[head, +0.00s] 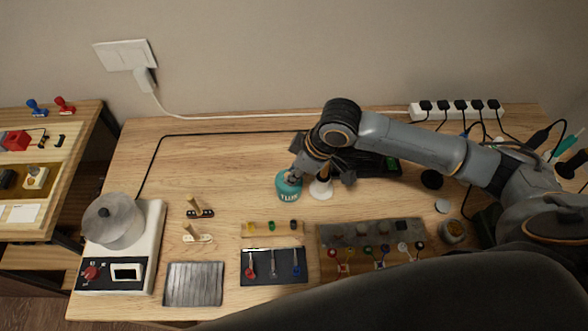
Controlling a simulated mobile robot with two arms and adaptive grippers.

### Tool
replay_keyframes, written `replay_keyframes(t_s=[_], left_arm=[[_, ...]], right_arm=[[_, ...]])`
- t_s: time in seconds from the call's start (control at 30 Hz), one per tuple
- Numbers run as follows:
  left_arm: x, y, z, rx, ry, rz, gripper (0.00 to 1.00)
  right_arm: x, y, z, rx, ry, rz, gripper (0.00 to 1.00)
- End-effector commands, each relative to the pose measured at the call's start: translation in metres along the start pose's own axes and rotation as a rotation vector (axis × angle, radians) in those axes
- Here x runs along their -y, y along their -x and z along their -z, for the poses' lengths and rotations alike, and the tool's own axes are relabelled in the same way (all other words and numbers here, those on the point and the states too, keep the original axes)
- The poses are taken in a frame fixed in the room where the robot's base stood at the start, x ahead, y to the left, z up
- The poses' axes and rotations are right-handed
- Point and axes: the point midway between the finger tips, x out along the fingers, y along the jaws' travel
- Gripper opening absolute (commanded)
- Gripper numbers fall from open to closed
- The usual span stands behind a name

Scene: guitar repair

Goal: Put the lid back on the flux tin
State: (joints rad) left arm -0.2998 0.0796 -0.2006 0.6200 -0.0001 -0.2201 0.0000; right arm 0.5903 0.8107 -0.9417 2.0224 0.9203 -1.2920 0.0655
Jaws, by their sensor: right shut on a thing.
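My right gripper (319,173) is at the middle of the bench, pointing down. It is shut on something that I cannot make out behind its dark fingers. A teal container with white lettering (289,187) stands by its left finger, and a white cone-shaped piece with a brown top (321,190) shows between the fingers. An open round tin with amber contents (453,232), which looks like the flux tin, stands at the right of the bench. A pale grey disc (442,205), possibly its lid, lies just behind it. My left gripper is out of view.
The wooden bench (130,165) holds a white pot heater (150,240), a ribbed grey plate (193,284), a dark tool mat (262,277) and a rack of small tools (370,233). A power strip (458,109) lies at the back. A black disc (432,179) lies behind the pale one.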

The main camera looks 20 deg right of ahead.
Motion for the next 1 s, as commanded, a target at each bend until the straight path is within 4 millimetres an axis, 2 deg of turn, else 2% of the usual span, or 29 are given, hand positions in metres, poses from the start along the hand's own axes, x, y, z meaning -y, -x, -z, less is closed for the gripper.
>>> replay_keyframes(t_s=[0.43, 0.47, 0.57, 0.8, 0.9, 1.0], left_arm=[[-0.0001, 0.0013, 0.0001, 0.000, 0.000, 0.000, 0.40], [-0.0001, 0.0013, 0.0001, 0.000, 0.000, 0.000, 0.40], [0.0000, 0.0013, 0.0000, 0.000, 0.000, 0.000, 0.40], [0.0000, 0.0013, 0.0000, 0.000, 0.001, 0.000, 0.40], [0.0000, 0.0013, 0.0000, 0.000, 0.001, 0.000, 0.40], [0.0001, 0.0013, 0.0000, 0.000, 0.001, 0.000, 0.40]], right_arm=[[0.0001, -0.0002, 0.0001, -0.001, 0.000, 0.000, 0.00], [0.0001, -0.0002, 0.0001, -0.001, 0.000, 0.000, 0.22], [0.0001, -0.0001, 0.0002, -0.001, 0.000, 0.000, 0.42], [0.0000, 0.0000, 0.0002, -0.001, 0.000, 0.000, 0.45], [0.0000, 0.0000, 0.0001, -0.001, 0.000, 0.000, 0.65], [0.0000, 0.0000, 0.0001, -0.001, 0.000, 0.000, 0.67]])
